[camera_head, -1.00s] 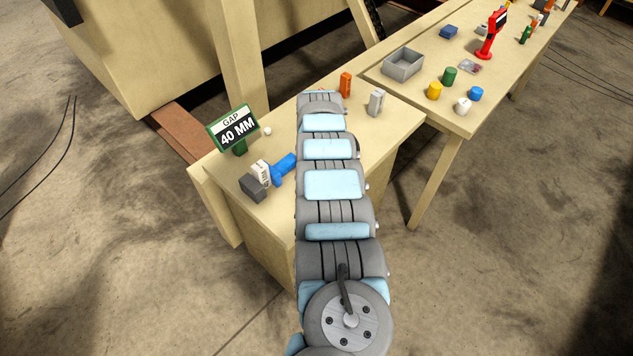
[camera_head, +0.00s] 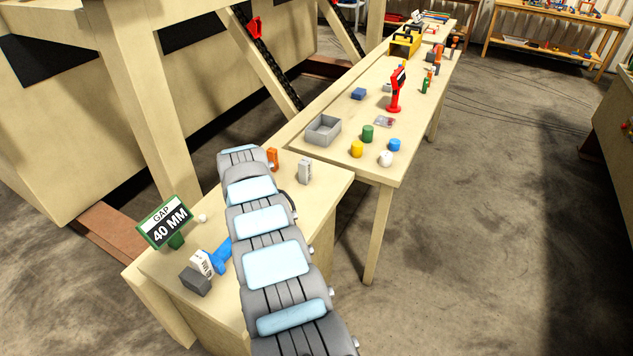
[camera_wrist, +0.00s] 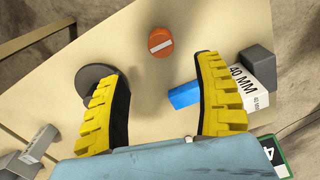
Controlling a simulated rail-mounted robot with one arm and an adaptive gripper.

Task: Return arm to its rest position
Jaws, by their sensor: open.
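My gripper (camera_wrist: 157,72) shows in the wrist view with its two yellow ribbed fingers spread wide. Nothing is held between them; the wooden bench top (camera_wrist: 120,30) lies below. In the head view my segmented grey and pale-blue arm reaches over the near bench (camera_head: 325,185), and its own links hide the gripper there. In the wrist view an orange piece (camera_wrist: 160,42) with a white stripe lies beyond the fingertips. A blue piece (camera_wrist: 184,95) and a white block marked 40 MM (camera_wrist: 245,84) are by the right finger. A dark round disc (camera_wrist: 92,74) is partly behind the left finger.
A green-framed GAP 40 MM sign (camera_head: 165,222) stands at the near bench's left. A grey upright piece (camera_head: 305,171) stands near its back right. The long table (camera_head: 365,170) beyond holds a grey tray (camera_head: 323,130), coloured cylinders and a red stand (camera_head: 396,92). Open floor lies right.

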